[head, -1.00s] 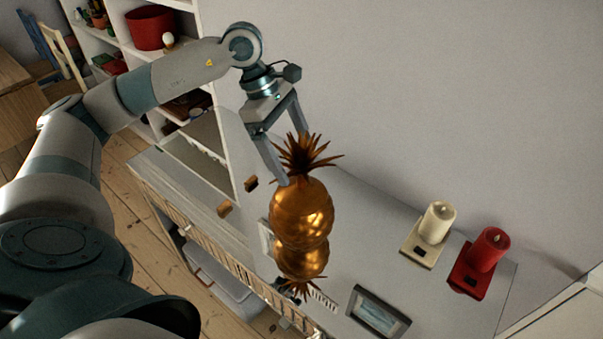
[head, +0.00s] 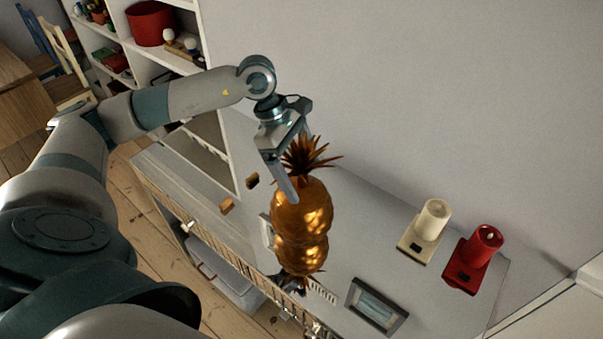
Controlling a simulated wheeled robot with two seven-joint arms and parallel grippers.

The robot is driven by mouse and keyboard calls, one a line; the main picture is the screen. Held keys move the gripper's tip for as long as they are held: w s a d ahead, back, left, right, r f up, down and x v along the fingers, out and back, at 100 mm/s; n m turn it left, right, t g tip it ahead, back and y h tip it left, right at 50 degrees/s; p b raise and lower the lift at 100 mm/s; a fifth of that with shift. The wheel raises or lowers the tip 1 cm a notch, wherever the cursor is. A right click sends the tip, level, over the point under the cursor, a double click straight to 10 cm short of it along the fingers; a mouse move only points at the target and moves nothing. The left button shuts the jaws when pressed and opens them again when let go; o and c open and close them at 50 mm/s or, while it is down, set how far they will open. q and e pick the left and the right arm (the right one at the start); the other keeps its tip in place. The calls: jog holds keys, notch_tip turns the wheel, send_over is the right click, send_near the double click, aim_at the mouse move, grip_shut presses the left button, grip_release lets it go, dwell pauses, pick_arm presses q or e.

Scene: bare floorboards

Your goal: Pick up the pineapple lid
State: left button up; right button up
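The golden pineapple (head: 302,212) stands on the grey cabinet top. Its spiky leaf crown (head: 308,157) is at the upper end. The seam between lid and body is not clear. One finger passes in front of the crown's left side and reaches the upper body. The other is partly hidden behind the leaves. I cannot tell whether either finger touches.
A framed item (head: 377,306) lies near the front. A wall rises behind; white shelves stand at upper left.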

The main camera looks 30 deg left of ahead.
pick_arm(q)
grip_shut()
jog(key=shift+r, duration=0.1)
dwell(0.4)
jog(key=shift+w+r+b, duration=0.1)
jog(key=shift+r+b, duration=0.5)
jog(key=shift+r, duration=0.1)
notch_tip(320, 180, up, 2)
jog(key=shift+r+b, duration=0.15)
jog(key=shift+b, duration=0.55)
jog(key=s+d+r+b, duration=0.3)
jog(key=s+d+r, duration=0.4)
jog(key=d, duration=0.2)
jog(key=shift+s+b, duration=0.25)
jog(key=shift+b, duration=0.1)
jog(key=shift+r, duration=0.1)
